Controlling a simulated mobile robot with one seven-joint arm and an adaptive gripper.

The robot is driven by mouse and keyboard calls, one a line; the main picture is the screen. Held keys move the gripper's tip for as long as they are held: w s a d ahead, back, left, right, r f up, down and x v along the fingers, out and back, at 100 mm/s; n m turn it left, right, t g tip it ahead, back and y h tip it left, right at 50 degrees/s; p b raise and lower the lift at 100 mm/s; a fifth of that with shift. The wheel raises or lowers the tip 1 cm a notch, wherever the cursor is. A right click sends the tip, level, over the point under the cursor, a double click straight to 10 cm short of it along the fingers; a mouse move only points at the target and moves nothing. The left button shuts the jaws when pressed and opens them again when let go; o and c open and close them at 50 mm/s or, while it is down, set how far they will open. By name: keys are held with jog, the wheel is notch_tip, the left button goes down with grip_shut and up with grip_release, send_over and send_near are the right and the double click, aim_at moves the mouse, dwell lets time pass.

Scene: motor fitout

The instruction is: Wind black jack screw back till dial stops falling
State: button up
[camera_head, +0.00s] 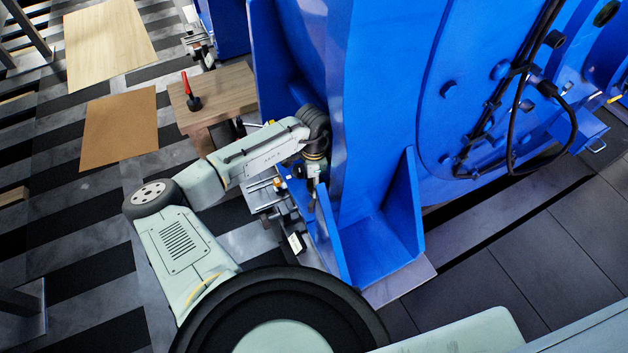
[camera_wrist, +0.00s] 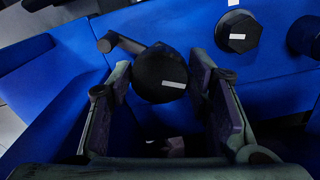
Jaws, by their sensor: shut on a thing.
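A black hex screw head with a white stripe (camera_wrist: 160,75) stands between my gripper's two fingers (camera_wrist: 160,92) in the wrist view. The fingers are closed in on its left and right sides. A short dark bar with a round end (camera_wrist: 122,44) reaches out to the left behind the head. I take this head to be the jack screw. In the head view my gripper (camera_head: 315,182) is low beside the blue motor foot, and the screw is hidden there. I cannot make out a dial or its reading in either view.
A second black hex head (camera_wrist: 238,32) and part of a third (camera_wrist: 305,36) sit to the right on the blue foot. The blue motor housing (camera_head: 385,80) and its gusset (camera_head: 412,205) stand close to my arm. A wooden table (camera_head: 228,98) holds a red-handled tool (camera_head: 189,92).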

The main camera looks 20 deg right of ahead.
jog(key=shift+s+r+n+p, duration=0.15)
jog(key=shift+r+n+p, duration=0.05)
jog(key=shift+n+p, duration=0.7)
jog(key=shift+f+n+p, duration=0.2)
jog(key=shift+n+p, duration=0.1)
jog(key=shift+n, duration=0.4)
jog(key=o, duration=1.1)
notch_tip(320, 180, up, 12)
jog(key=shift+r, duration=0.1)
